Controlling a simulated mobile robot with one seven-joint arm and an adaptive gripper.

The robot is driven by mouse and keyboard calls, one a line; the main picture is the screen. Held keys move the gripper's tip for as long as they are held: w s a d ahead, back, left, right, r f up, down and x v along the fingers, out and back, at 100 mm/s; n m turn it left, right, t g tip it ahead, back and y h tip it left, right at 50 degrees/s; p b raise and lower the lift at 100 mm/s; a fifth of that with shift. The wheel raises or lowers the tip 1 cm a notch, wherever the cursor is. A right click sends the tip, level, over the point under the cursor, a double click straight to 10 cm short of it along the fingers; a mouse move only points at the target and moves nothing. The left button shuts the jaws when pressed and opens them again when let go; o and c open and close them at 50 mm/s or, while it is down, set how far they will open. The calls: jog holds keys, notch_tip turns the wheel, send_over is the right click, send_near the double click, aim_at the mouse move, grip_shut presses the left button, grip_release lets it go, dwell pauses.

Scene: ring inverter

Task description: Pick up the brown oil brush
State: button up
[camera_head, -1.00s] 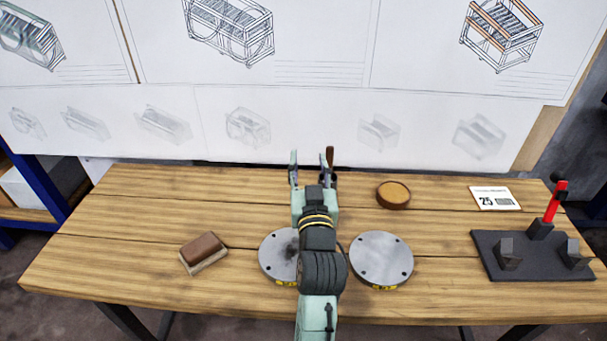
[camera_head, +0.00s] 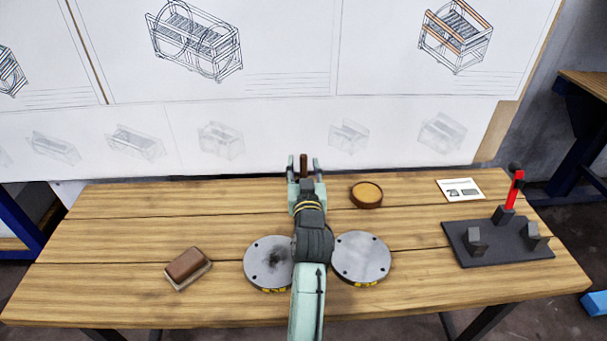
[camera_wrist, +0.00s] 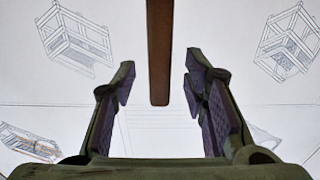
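The brown oil brush shows as a brown handle (camera_head: 303,164) standing at the back of the table in the head view, between the fingers of my gripper (camera_head: 303,165). In the wrist view the brown handle (camera_wrist: 160,55) comes down from the top edge and ends about level with the fingertips. My gripper (camera_wrist: 160,85) is open there, with clear gaps on both sides of the handle. The handle lies slightly nearer the middle than either finger and looks untouched. The brush's lower part is hidden by my gripper in the head view.
Two metal discs (camera_head: 268,262) (camera_head: 361,257) lie beside my arm. A brown block brush (camera_head: 188,267) lies left. A black fixture with a red handle (camera_head: 500,242) and a white card (camera_head: 460,190) are right. A drawing-covered board rises behind.

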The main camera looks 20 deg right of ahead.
jog(key=shift+w+d, duration=0.15)
jog(key=shift+w, duration=0.45)
jog(key=shift+c, duration=0.5)
grip_shut()
